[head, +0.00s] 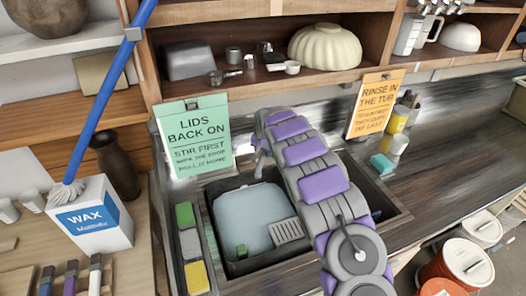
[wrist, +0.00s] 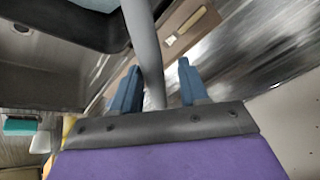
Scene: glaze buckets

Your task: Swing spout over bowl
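The spout is a grey tube (wrist: 147,45) that runs down between my gripper's two blue fingers in the wrist view. My gripper (wrist: 156,75) is open around it. The tube is close to the left finger, with a visible gap to the right finger; I cannot tell if it touches. In the head view, part of a metal faucet (head: 261,160) shows beside my arm at the sink's back edge, and my arm hides my fingers. The sink bowl (head: 206,195) holds a dark tub (head: 230,266) of pale water. I cannot tell exactly where the spout's outlet points.
A green sign (head: 196,135) and an orange sign (head: 375,103) stand behind the sink. Sponges (head: 190,246) line its left side. A wax box (head: 90,220) with a blue-handled brush stands left. Lidded buckets (head: 462,262) sit at lower right. The counter to the right is mostly clear.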

